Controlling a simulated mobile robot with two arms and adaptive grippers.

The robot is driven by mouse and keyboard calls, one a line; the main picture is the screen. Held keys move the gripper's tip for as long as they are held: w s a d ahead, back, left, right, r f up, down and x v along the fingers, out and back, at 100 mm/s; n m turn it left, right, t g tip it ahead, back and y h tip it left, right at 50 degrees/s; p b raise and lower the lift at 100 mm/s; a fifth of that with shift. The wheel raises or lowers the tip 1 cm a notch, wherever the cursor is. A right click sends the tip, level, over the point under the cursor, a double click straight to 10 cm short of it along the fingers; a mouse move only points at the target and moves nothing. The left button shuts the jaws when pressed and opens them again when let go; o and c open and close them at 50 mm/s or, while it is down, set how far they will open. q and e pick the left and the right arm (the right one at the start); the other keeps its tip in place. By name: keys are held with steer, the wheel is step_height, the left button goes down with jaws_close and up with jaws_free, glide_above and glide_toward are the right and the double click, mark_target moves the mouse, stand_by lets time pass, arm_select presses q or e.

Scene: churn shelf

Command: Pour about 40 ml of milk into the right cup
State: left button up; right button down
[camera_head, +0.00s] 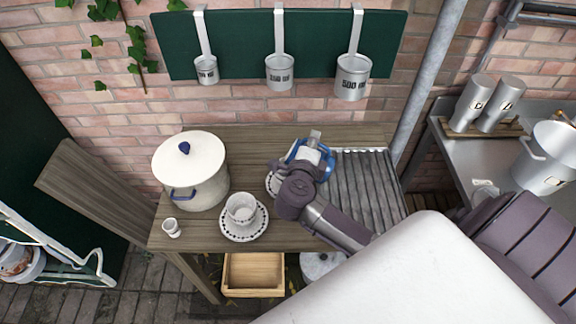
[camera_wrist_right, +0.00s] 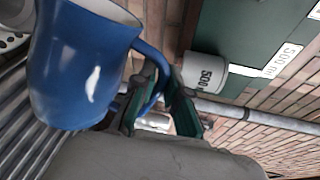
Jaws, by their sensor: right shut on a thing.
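My right gripper (camera_head: 310,165) is shut on the handle of a blue jug (camera_wrist_right: 75,70). In the right wrist view the jug lies strongly tilted, its mouth toward the right cup (camera_wrist_right: 14,10). In the head view the arm and jug hide most of that cup, and its saucer (camera_head: 270,184) shows only at the left edge. No milk stream or milk level can be seen. The left cup (camera_head: 242,206) stands upright on a patterned saucer (camera_head: 243,234) left of the gripper. My left gripper is not in view.
A lidded white pot (camera_head: 190,172) and a tiny cup (camera_head: 171,228) stand on the left of the wooden table (camera_head: 240,138). A ribbed grey rack (camera_head: 368,180) is at right. Three measuring ladles (camera_head: 280,72) hang behind. A wooden crate (camera_head: 253,275) sits below.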

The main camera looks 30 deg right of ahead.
steer(key=shift+w+r, duration=0.15)
steer(key=shift+r, duration=0.05)
steer(key=shift+s, duration=0.2)
steer(key=shift+s, duration=0.25)
steer(key=shift+s+d+r+n, duration=0.1)
steer(key=shift+s+d+n, duration=0.2)
steer(key=shift+s+d, duration=0.25)
stand_by(0.3)
steer(key=shift+r+p, duration=0.15)
steer(key=shift+p, duration=0.6)
stand_by(0.5)
